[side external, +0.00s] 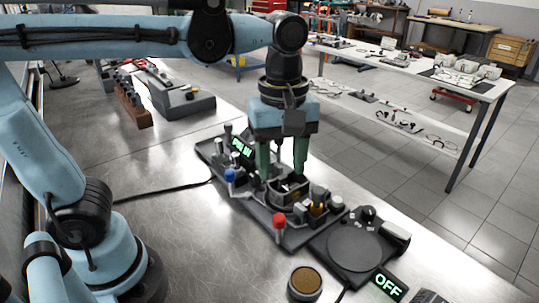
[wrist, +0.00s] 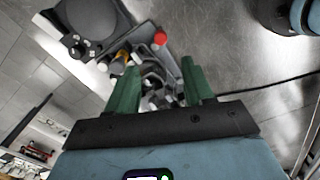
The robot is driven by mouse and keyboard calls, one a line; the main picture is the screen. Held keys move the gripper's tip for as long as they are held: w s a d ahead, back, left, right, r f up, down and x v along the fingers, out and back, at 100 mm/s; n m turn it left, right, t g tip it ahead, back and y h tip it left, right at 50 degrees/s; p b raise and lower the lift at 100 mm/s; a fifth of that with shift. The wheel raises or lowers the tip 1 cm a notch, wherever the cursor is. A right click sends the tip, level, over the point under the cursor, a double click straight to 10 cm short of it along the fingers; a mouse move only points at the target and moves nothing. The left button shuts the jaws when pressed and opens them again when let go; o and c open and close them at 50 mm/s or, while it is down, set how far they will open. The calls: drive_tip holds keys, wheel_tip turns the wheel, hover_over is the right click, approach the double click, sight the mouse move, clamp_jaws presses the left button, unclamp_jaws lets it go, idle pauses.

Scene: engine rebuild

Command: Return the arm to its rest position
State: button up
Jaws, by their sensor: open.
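My gripper (side external: 281,160) points down over the middle of a dark fixture tray (side external: 262,214) on the metal bench. Its two green fingers are apart, one on each side of a dark grey part (side external: 287,188) in the tray. In the wrist view, my gripper (wrist: 160,85) also shows its green fingers spread, with metal parts of the fixture between and beyond them. I cannot tell whether the fingers touch anything. The fixture carries a red knob (side external: 279,222), a blue knob (side external: 230,176) and a lit green display (side external: 242,149).
A round dark plate device (side external: 355,248) with a lit OFF display (side external: 389,285) stands at the right. A brown-topped round container (side external: 304,282) is in front. A brown block with dark pegs (side external: 133,108) and a grey box (side external: 180,98) stand at the back left. The bench's left middle is mostly clear, crossed by a black cable.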

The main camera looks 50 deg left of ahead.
drive_tip(key=a+f+m+t, duration=0.6)
drive_tip(key=a+m, duration=0.3)
drive_tip(key=m, duration=0.4)
drive_tip(key=shift+a+m+t, duration=0.25)
drive_tip(key=shift+m+t, duration=0.05)
drive_tip(key=shift+t, duration=0.3)
idle(0.9)
